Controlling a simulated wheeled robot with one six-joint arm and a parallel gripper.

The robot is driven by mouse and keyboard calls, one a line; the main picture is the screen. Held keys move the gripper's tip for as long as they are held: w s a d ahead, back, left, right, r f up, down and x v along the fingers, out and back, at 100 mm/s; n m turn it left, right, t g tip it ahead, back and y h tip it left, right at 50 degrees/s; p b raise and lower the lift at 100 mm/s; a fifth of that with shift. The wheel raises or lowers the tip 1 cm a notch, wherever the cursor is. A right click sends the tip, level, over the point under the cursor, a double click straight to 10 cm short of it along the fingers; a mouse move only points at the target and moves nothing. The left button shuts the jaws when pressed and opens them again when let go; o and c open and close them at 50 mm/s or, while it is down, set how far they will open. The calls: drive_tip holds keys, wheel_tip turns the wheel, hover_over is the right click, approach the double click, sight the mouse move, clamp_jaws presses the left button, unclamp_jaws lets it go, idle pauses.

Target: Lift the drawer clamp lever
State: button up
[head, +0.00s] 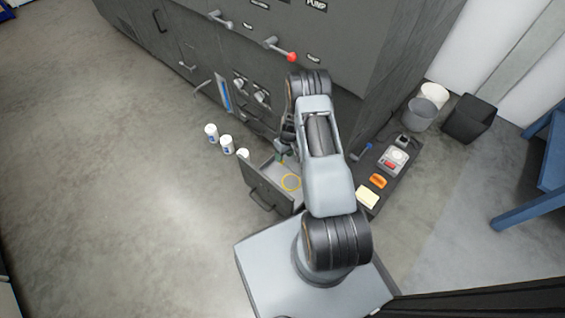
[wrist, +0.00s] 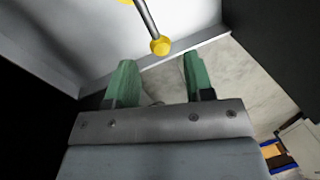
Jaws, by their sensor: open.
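The drawer (head: 272,200) stands open low on the grey cabinet; its pale inside also shows in the wrist view (wrist: 65,30). In the wrist view a metal lever rod (wrist: 146,17) ends in a yellow knob (wrist: 159,46), which I take for the clamp lever. My gripper (wrist: 158,66) is open, its green fingers apart and nothing between them. The knob shows just beyond the fingertips, sideways between them; I see no contact. In the head view my gripper (head: 281,157) is over the drawer, partly hidden by my arm.
White containers (head: 227,144) stand left of the drawer. A red-tipped handle (head: 285,51) sticks out of the cabinet above. Bins (head: 418,114) stand at the right; the left floor is clear.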

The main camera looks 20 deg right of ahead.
sight(283, 161)
drive_tip(key=shift+s+a+f+b, duration=0.1)
drive_tip(key=shift+a+f+b, duration=0.15)
drive_tip(key=shift+f, duration=0.7)
drive_tip(key=shift+a+f+b, duration=0.1)
drive_tip(key=shift+f+b, duration=0.15)
drive_tip(key=shift+f, duration=0.7)
drive_tip(key=shift+c, duration=0.3)
clamp_jaws()
